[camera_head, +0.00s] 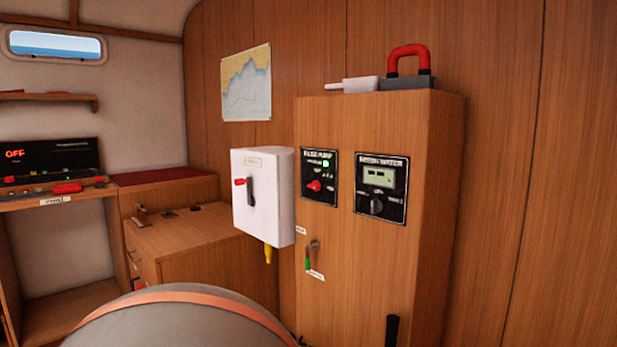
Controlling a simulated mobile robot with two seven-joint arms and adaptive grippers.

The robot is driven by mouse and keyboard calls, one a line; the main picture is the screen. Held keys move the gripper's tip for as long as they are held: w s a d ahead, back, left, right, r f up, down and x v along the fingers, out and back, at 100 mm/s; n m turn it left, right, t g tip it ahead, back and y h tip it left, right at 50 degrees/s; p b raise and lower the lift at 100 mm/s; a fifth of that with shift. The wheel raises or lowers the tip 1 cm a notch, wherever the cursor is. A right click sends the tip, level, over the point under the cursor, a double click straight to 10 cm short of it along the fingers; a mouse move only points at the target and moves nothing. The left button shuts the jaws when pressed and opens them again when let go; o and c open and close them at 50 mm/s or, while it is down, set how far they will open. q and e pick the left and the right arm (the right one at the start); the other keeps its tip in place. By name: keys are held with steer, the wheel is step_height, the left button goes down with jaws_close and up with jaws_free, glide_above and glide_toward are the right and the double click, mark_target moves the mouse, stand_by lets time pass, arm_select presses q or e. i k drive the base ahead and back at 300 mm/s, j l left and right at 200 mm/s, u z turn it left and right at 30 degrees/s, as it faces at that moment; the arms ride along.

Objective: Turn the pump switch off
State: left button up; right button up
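The pump panel (319,178) is a black plate on the front of the wooden cabinet (390,115), right of a white box. Its heading seems to read bilge pump. It carries a red rotary switch (314,186) and a lit green lamp (326,163). The small position labels around the switch are too blurred to read. Neither of my grippers shows in the head view.
A white box (262,195) with a red-tipped lever juts out left of the panel. A meter panel (381,188) with a display and knob is to its right. A grey dome with an orange band (180,315) fills the bottom foreground.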

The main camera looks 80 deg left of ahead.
mark_target(315, 185)
steer(key=u, duration=2.25)
